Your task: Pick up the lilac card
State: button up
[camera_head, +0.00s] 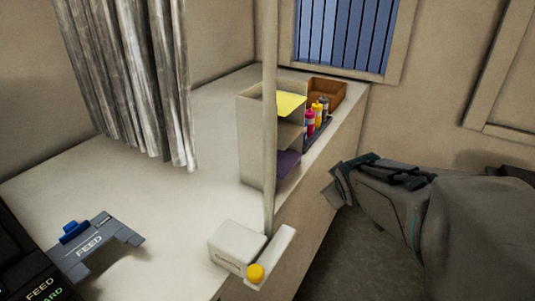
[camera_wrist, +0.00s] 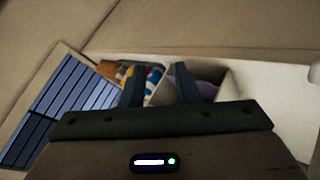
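The lilac card (camera_head: 287,163) lies in the lowest compartment of an open-fronted beige shelf unit (camera_head: 256,140) on the counter. It looks dark purple there, and the pole and the unit's side partly cover it. In the wrist view a lilac patch (camera_wrist: 207,90) shows inside the unit, just right of the right finger. My gripper (camera_head: 335,184) is to the right of the unit, off the counter's edge and apart from the card. In the wrist view my gripper (camera_wrist: 157,78) has its two fingers spread with nothing held between them.
A yellow card (camera_head: 291,104) lies higher in the unit. Several coloured bottles (camera_head: 316,114) stand beside it, with a brown box (camera_head: 325,93) behind.

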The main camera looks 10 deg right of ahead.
jog(key=w+d+f+n+t+y+b, duration=0.1)
jog(key=w+f+n+t+y+b, duration=0.1)
jog(key=w+n, duration=0.25)
jog(key=w+d+f+n+t+y+b, duration=0.1)
jog(key=w+f+n+t+b, duration=0.1)
jog(key=w+n+t, duration=0.3)
jog(key=n+g+y+b, duration=0.1)
jog(key=n+y+b, duration=0.3)
jog(key=n+y, duration=0.6)
send_near(288, 163)
jog(key=shift+p+x, duration=2)
jog(key=shift+x, duration=2.95)
jog(key=shift+f, duration=0.1)
grip_shut()
